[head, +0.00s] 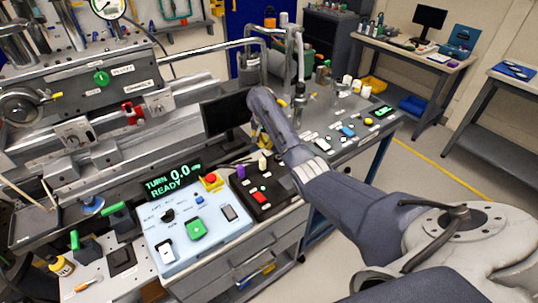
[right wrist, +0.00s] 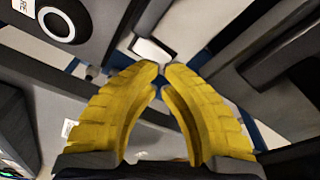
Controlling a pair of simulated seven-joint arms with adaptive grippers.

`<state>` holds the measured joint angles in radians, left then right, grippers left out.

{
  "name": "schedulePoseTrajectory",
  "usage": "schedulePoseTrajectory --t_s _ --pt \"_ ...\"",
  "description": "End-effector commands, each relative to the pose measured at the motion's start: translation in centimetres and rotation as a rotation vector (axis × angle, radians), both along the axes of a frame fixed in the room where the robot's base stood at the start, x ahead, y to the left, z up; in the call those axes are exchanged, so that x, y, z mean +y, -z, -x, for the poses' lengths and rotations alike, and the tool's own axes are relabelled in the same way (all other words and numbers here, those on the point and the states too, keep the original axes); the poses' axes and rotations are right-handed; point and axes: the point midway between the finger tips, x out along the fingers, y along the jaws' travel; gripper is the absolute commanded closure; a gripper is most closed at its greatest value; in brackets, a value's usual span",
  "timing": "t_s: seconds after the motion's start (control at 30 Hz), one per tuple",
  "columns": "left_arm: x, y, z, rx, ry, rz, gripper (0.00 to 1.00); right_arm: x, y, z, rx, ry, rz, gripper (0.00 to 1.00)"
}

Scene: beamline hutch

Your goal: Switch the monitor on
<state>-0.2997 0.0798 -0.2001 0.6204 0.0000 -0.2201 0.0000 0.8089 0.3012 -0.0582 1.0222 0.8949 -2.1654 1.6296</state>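A dark monitor (head: 226,112) stands at the back of the bench, left of my right forearm, and its screen looks black. My right gripper (head: 261,137) is just right of the monitor, with its yellow fingers partly hidden by my own arm. In the right wrist view the yellow fingers (right wrist: 161,68) have their tips nearly together with nothing visible between them. A dark panel with a white-ringed round button (right wrist: 57,25) lies at that view's upper left, apart from the fingertips; I cannot tell whether it belongs to the monitor. My left gripper is out of view.
A pale blue control box (head: 222,248) with a green "READY" display (head: 172,181) stands in front of the monitor. A black box with buttons (head: 258,193) is beside it. Lathe-like machinery (head: 85,95) fills the left. Another dark monitor (head: 430,18) stands on a far table.

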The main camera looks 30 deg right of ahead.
Motion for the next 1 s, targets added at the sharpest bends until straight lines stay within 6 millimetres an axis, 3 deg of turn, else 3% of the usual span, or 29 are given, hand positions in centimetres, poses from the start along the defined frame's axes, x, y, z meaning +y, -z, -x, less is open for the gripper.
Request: schedulePoseTrajectory --t_s 1.0 --pt "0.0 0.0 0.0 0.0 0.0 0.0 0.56 0.0 1.0 0.0 0.0 0.001 -0.001 1.0"
